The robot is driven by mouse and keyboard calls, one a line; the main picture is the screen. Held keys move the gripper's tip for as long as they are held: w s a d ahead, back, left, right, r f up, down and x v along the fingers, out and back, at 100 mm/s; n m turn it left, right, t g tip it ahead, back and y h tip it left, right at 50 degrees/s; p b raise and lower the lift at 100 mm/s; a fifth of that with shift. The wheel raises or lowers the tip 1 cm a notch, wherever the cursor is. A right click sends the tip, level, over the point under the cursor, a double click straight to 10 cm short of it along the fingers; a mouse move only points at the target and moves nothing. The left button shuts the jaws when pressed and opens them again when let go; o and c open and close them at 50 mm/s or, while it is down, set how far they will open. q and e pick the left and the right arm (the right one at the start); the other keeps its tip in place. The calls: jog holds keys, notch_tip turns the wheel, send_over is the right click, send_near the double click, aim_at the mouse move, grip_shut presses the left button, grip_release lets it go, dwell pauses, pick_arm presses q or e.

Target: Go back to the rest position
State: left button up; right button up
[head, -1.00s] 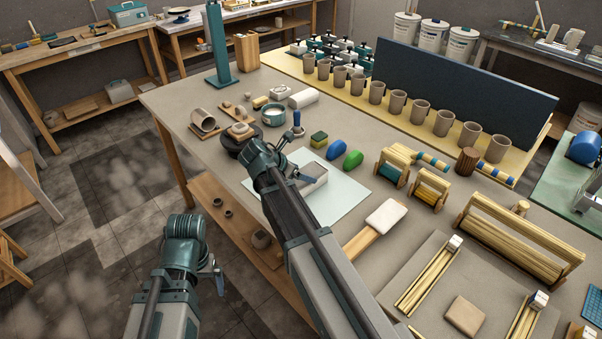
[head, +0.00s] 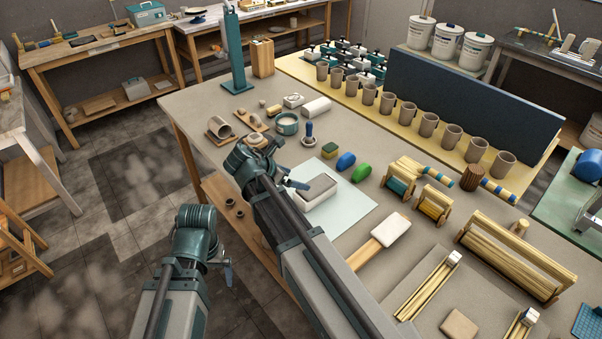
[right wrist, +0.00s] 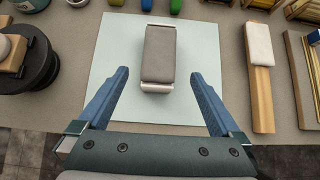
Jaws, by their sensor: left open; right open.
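My right gripper (head: 296,184) is over the front edge of the worktable, just left of a grey block with a white base (head: 318,190) on a pale sheet (head: 345,212). In the right wrist view my right gripper (right wrist: 159,76) is open, its two blue fingers spread wide. The grey block (right wrist: 158,55) lies ahead between the fingers' lines, with nothing gripped. My left gripper (head: 227,270) is over the floor left of the table, pointing away from the camera. Its fingers are mostly hidden; I see nothing held in it.
The worktable (head: 190,105) is crowded: a dark round stand (right wrist: 28,80), a paddle (head: 388,230), rollers (head: 515,255) and a row of mugs (head: 428,124). A stool (head: 20,240) stands at far left. Floor (head: 120,260) beside my left arm is clear.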

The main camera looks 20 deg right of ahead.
jog(key=shift+s+a+r, duration=0.1)
jog(key=shift+a+r, duration=0.35)
jog(key=shift+f, duration=0.1)
jog(key=b, duration=0.9)
send_near(316, 186)
jog(key=x, duration=0.7)
jog(key=shift+d+f, duration=0.15)
jog(key=shift+p, duration=0.35)
